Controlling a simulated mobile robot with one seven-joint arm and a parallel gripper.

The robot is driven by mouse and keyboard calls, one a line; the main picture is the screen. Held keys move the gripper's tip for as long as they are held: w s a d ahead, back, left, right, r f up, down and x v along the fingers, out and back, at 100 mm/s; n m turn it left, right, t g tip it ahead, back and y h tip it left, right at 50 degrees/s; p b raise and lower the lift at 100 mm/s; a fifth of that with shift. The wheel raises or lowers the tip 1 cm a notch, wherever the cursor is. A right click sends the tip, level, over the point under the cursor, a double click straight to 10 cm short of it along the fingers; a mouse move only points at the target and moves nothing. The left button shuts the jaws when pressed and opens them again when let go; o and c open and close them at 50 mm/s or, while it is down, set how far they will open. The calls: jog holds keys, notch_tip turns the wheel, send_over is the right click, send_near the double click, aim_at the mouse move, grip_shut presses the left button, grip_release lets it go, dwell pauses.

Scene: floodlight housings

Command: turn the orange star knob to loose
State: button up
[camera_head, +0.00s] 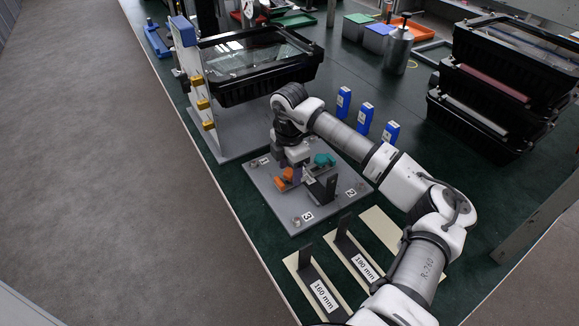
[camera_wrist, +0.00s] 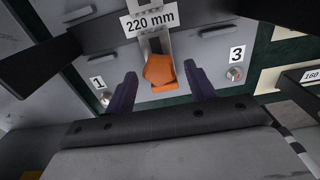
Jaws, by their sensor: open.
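The orange star knob (camera_head: 284,179) sits on the grey fixture plate (camera_head: 278,203), at the left side of the black bracket block. In the wrist view the orange knob (camera_wrist: 160,73) is in the middle, just below a "220 mm" label (camera_wrist: 149,20). My gripper (camera_wrist: 160,88) is open, with one dark purple finger on each side of the knob. A gap shows between each finger and the knob. In the head view my gripper is above the plate and partly hides the area by the knob. A teal knob (camera_head: 324,160) is on the right part of the plate.
The plate carries number labels, such as "3" (camera_head: 307,216). Two brackets labelled "160 mm" (camera_head: 324,294) and "190 mm" (camera_head: 365,267) lie in front. Several blue boxes (camera_head: 365,117) stand behind. A black housing (camera_head: 262,72) is on a stand at back left.

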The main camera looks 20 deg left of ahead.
jog(key=shift+c, duration=0.2)
jog(key=c, duration=0.9)
jog(key=shift+c, duration=0.2)
